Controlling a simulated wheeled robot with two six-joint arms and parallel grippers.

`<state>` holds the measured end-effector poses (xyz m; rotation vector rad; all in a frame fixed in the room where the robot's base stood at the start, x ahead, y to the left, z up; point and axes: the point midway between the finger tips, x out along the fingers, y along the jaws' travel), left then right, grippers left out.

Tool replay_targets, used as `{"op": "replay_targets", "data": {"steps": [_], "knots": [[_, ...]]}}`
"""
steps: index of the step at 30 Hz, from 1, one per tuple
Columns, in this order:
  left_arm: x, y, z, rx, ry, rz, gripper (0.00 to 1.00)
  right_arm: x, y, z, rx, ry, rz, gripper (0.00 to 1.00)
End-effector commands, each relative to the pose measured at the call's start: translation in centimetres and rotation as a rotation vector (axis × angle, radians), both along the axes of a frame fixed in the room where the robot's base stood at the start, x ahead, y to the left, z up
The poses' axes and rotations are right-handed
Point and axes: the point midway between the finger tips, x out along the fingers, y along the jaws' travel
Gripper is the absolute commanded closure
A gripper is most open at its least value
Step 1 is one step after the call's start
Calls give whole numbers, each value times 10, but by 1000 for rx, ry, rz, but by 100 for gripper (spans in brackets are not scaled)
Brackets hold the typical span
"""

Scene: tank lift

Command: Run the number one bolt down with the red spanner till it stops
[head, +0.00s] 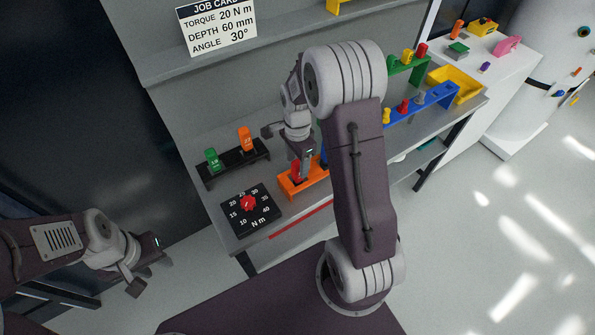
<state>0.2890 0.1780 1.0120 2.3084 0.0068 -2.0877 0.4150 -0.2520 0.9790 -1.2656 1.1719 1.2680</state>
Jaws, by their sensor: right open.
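My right gripper (303,166) points down over an orange holder (300,187) on the grey bench. It is open. A small red piece (296,169) stands in this holder, right beside the fingertips; whether it touches them I cannot tell. A long red bar (300,220) runs along the bench's front edge; I cannot tell whether either red thing is the spanner. No bolt marked one can be made out. My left gripper (156,247) hangs left of the bench, away from everything, its fingers too small to read.
A black dial plate (255,219) with a red knob (248,203) lies at the bench's near left. Behind it is a black rack (230,165) with green and orange pieces. A blue rack (431,102) and yellow tray (468,86) stand right. A job card (217,27) hangs above.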

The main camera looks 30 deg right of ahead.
Motion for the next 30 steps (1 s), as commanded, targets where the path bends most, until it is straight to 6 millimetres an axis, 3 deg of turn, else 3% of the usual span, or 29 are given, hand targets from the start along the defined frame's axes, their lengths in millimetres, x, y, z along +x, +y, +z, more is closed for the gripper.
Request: {"op": "replay_targets", "data": {"steps": [7,15,16,22,30], "knots": [[0,0,6,0,0,0,64,0,-2,-42,1,5,0,44],[0,0,6,0,0,0,64,1,-2,-49,0,1,0,44],[0,0,6,0,0,0,64,1,-2,-49,0,1,0,46],[0,0,6,0,0,0,64,1,-2,-49,0,1,0,100],[0,0,6,0,0,0,64,1,-2,-48,-1,0,0,100]]}}
